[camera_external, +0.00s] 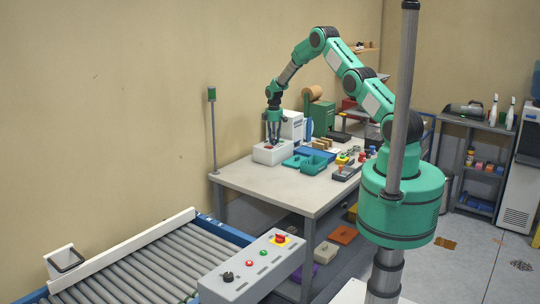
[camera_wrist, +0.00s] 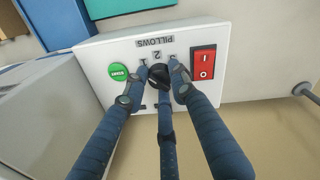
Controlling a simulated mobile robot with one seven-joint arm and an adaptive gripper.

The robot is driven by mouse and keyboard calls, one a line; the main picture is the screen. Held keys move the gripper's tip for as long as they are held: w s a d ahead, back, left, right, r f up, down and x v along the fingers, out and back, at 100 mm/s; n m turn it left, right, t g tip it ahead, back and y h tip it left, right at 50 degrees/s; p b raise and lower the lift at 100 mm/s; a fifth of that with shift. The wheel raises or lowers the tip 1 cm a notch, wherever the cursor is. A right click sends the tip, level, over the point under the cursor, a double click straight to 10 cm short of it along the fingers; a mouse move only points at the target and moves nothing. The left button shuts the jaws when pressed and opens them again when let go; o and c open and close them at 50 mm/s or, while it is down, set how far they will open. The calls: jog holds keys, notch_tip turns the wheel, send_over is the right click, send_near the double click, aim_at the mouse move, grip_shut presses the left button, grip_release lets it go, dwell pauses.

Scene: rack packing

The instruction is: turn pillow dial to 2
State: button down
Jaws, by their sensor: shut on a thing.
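The pillow dial (camera_wrist: 159,73) is a round black knob on a white control box, under the label "PILLOWS", which appears upside down in the wrist view. A "2" shows just beyond the knob, with marks on both sides partly hidden by the fingers. My gripper (camera_wrist: 158,82) is shut on the dial, with its dark fingers around it. Which number the dial points to cannot be told. In the external view my gripper (camera_external: 273,141) reaches straight down onto the white box (camera_external: 268,155) at the table's back left.
On the box, a green START button (camera_wrist: 118,71) and a red rocker switch (camera_wrist: 203,64) flank the dial. Teal trays (camera_external: 312,165) stand to the right on the table (camera_external: 255,185). A roller conveyor (camera_external: 150,265) lies in front; the table's near left is clear.

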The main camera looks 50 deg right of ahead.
jog(key=shift+m+b, duration=0.3)
jog(key=shift+m, duration=0.1)
jog(key=m+b, duration=0.2)
jog(key=m, duration=0.1)
jog(key=shift+f, duration=0.1)
jog(key=m+b, duration=0.2)
jog(key=m, duration=0.3)
jog(key=shift+g, duration=0.3)
jog(key=c, duration=1.4)
grip_release()
jog(key=shift+c, duration=0.2)
jog(key=shift+r, duration=0.25)
notch_tip(320, 180, up, 12)
jog(key=shift+w+a+f, duration=0.15)
jog(key=shift+a+f, duration=0.05)
jog(key=shift+a, duration=0.2)
